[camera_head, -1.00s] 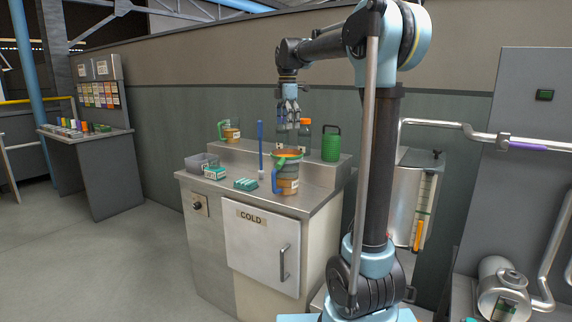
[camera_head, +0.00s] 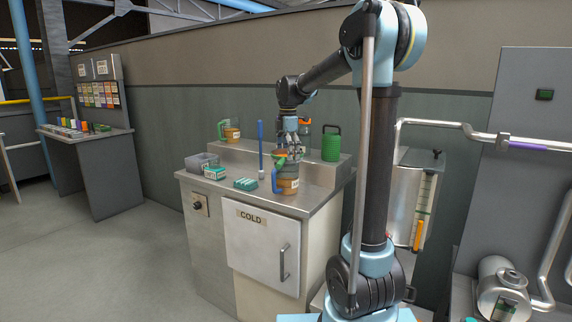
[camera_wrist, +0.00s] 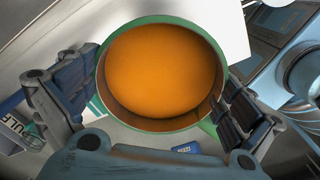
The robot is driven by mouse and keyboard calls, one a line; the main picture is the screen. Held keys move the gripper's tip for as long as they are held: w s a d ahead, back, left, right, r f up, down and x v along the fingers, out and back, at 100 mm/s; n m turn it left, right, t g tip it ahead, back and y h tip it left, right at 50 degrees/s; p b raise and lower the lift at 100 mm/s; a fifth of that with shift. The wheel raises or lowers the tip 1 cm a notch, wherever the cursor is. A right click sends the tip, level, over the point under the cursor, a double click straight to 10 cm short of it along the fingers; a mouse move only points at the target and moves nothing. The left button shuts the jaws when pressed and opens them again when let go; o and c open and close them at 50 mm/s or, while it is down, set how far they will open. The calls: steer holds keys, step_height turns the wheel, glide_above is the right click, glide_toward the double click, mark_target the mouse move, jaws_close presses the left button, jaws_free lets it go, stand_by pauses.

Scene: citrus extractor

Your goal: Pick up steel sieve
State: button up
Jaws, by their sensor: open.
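A round green-rimmed piece (camera_wrist: 160,22) with orange inside and a short green handle fills the middle of the wrist view. In the head view its green part (camera_head: 280,161) shows at the top of a clear jug (camera_head: 288,186) with a blue handle and orange-brown contents. It may be the sieve resting on the jug; bare steel mesh is not visible. My gripper (camera_head: 290,150) points down over it. In the wrist view my open fingers (camera_wrist: 150,105) stand on both sides of the rim; whether they touch it, I cannot tell.
The jug stands on a steel counter (camera_head: 312,203). A grey bin (camera_head: 202,162), teal boxes (camera_head: 245,184) and an upright blue rod (camera_head: 261,145) are to its left. A green canister (camera_head: 331,145) and another jug (camera_head: 231,132) stand on the raised back ledge.

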steer(key=shift+f, duration=0.25)
steer(key=c, duration=1)
steer(key=shift+o, duration=0.2)
steer(key=shift+r, duration=0.15)
step_height(320, 180, up, 10)
steer(key=shift+a, duration=0.1)
